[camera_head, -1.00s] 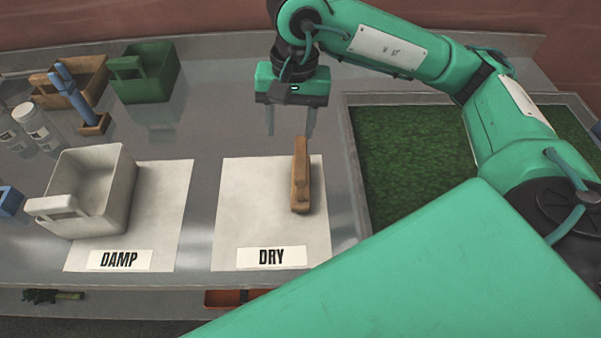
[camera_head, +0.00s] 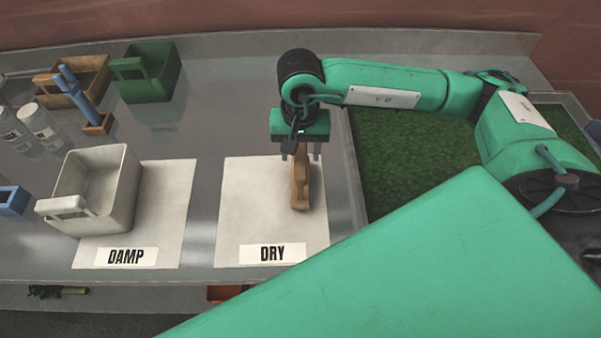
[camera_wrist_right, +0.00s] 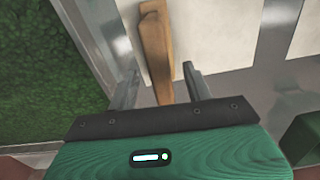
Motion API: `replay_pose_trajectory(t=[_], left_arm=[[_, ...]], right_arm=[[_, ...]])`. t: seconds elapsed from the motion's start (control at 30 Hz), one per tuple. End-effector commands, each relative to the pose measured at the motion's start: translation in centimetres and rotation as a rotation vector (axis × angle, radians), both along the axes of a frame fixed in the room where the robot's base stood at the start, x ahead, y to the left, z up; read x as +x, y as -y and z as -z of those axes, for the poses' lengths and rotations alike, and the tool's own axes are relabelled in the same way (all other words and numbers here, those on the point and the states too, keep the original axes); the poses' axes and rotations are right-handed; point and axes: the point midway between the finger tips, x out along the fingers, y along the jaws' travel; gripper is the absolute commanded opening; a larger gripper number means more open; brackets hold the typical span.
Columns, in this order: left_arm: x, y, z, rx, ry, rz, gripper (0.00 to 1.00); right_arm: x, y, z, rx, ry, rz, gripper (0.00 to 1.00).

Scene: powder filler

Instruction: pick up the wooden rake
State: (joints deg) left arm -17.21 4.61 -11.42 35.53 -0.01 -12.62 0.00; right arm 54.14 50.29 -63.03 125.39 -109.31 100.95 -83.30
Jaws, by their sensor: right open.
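A brown wooden object (camera_head: 301,190), which I take for the wooden rake, lies on the sheet labelled DRY (camera_head: 245,205). My right gripper (camera_head: 301,156) is over its far end in the head view, fingers pointing down. In the right wrist view the wooden object (camera_wrist_right: 157,45) runs away from between the two open fingers of the right gripper (camera_wrist_right: 160,85), with a gap on each side. I cannot tell how high the fingers are above it. My left gripper is not in view.
A white bin (camera_head: 103,190) stands on the sheet labelled DAMP (camera_head: 165,215) at left. Brown (camera_head: 80,78) and green (camera_head: 150,75) bins, a blue-handled tool (camera_head: 82,98) and white bottles (camera_head: 38,122) stand behind. A green turf tray (camera_head: 400,145) lies right of the DRY sheet.

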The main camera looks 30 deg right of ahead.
Motion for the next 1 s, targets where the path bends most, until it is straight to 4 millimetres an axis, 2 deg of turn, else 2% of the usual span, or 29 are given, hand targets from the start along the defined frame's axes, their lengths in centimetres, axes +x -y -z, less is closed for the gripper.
replay_pose_trajectory(t=[0.03,0.23,0.5,0.53,0.7,0.8,1.0], left_arm=[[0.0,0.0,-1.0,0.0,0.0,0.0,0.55],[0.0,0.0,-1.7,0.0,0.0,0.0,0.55],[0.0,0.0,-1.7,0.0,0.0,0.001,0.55],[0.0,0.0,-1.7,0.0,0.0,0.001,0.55],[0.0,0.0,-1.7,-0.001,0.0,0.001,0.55],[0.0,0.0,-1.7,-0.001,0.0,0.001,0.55],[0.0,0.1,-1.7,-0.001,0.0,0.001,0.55]], right_arm=[[0.0,0.1,0.2,0.0,-0.004,0.002,0.51],[0.1,0.1,2.7,0.001,-0.002,0.001,0.51],[0.1,0.1,3.3,0.001,0.0,0.0,0.51],[0.1,0.1,3.3,0.001,0.0,0.0,0.49],[0.1,0.1,3.2,0.001,0.0,0.0,0.16],[0.1,0.1,3.2,0.001,0.0,0.0,0.0],[0.1,0.1,3.2,0.002,0.001,0.0,0.0]])
